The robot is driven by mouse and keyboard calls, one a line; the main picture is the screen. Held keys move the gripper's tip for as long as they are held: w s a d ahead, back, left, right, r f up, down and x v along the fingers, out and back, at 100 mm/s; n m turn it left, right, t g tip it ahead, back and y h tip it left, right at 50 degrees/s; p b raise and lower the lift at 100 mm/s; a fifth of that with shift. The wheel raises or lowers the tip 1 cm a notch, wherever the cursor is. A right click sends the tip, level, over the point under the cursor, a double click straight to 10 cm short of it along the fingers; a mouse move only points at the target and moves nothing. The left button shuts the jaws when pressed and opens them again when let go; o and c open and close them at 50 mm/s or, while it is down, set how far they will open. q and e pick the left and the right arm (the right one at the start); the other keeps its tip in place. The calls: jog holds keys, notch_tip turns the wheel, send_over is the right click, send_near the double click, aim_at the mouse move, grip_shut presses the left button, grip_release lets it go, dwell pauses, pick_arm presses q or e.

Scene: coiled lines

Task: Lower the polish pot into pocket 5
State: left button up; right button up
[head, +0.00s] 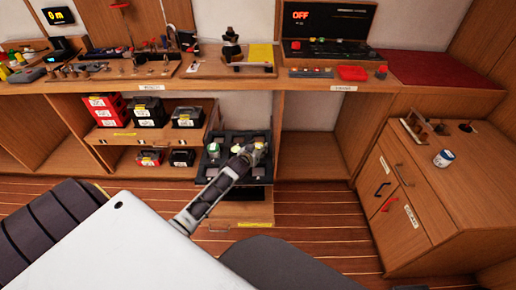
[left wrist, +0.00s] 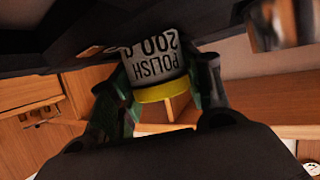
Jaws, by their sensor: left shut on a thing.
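My left gripper (head: 252,152) is over a dark tray with pockets (head: 207,166) in the middle of the shelving. In the left wrist view, my left gripper (left wrist: 160,95) is shut on the polish pot (left wrist: 155,62), a white pot with black lettering and a yellow band. The fingers are on both sides of it. In the head view the pot is small and mostly lost among the gripper and tray items. I cannot tell which pocket is number 5, or whether the pot touches the tray. My right gripper is not in view.
Red and black boxes (head: 148,113) stand on the shelf left of the tray. The worktop above holds tools and a panel reading OFF (head: 327,25). A white and blue pot (head: 444,158) stands on the right cabinet (head: 465,185). The bay right of the tray is empty.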

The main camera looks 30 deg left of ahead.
pick_arm(q)
jog(key=o, duration=1.2)
jog(key=shift+s, duration=0.15)
jog(key=shift+v, duration=5.9)
